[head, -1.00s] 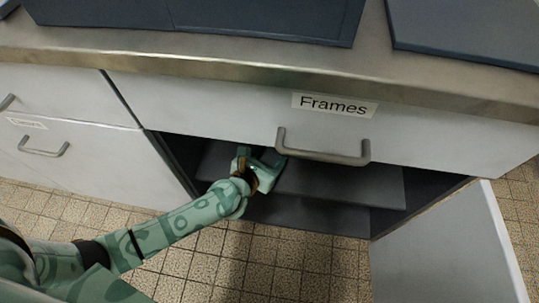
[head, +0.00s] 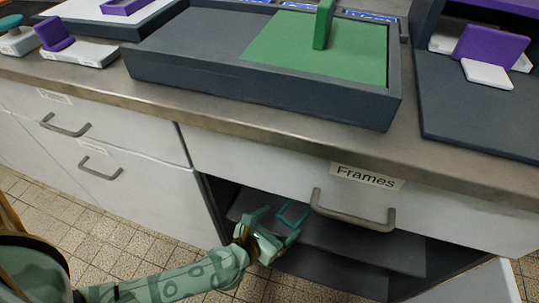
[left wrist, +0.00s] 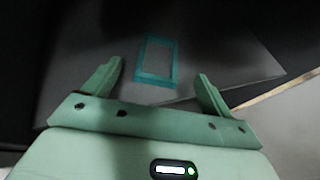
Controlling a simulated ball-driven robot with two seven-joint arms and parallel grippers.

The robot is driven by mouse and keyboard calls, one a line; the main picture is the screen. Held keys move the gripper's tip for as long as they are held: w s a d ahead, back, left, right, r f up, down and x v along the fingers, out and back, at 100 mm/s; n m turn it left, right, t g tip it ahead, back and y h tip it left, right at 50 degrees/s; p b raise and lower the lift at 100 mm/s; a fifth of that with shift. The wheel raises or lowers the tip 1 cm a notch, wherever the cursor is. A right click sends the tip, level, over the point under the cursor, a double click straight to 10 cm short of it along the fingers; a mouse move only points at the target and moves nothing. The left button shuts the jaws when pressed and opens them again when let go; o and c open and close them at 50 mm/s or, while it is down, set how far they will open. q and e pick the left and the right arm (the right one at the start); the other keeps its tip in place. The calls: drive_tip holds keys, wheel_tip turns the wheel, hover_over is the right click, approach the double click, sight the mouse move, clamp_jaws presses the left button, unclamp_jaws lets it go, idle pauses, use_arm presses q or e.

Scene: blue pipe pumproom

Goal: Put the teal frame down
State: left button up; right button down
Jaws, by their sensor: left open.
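The teal frame (head: 293,214) is a small rectangular outline lying on the dark shelf (head: 340,236) inside the open cabinet under the drawer labelled Frames. My left gripper (head: 273,228) is at the cabinet opening, just in front of the frame. In the left wrist view the frame (left wrist: 157,60) lies flat on the shelf, beyond and between the spread fingers (left wrist: 160,82), with a gap to either side. The left gripper is open and empty. My right gripper does not show.
The Frames drawer handle (head: 352,210) juts out just above the shelf opening. An open cabinet door (head: 465,287) stands at lower right. On the counter are a dark tray with a green panel (head: 335,48) and several purple and white pieces.

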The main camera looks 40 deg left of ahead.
use_arm(q)
drive_tip(key=s+d+f+m+g+h, duration=0.25)
drive_tip(key=s+m, duration=0.65)
drive_tip(key=m, duration=0.5)
drive_tip(key=s+d+f+m+g+h, duration=0.1)
drive_tip(key=s+d+m+g+h, duration=0.25)
drive_tip(key=s+m, duration=0.7)
drive_tip(key=s+a+f+m+g+y, duration=0.3)
drive_tip(key=s+a+m+g+y, duration=0.3)
drive_tip(key=s+a+m+y, duration=0.4)
drive_tip(key=s+a+m, duration=0.4)
drive_tip(key=a+m, duration=0.2)
drive_tip(key=m, duration=0.2)
drive_tip(key=shift+g+y, duration=0.3)
drive_tip(key=shift+g, duration=0.1)
drive_tip(key=shift+w+a+f, duration=0.1)
drive_tip(key=shift+c, duration=0.4)
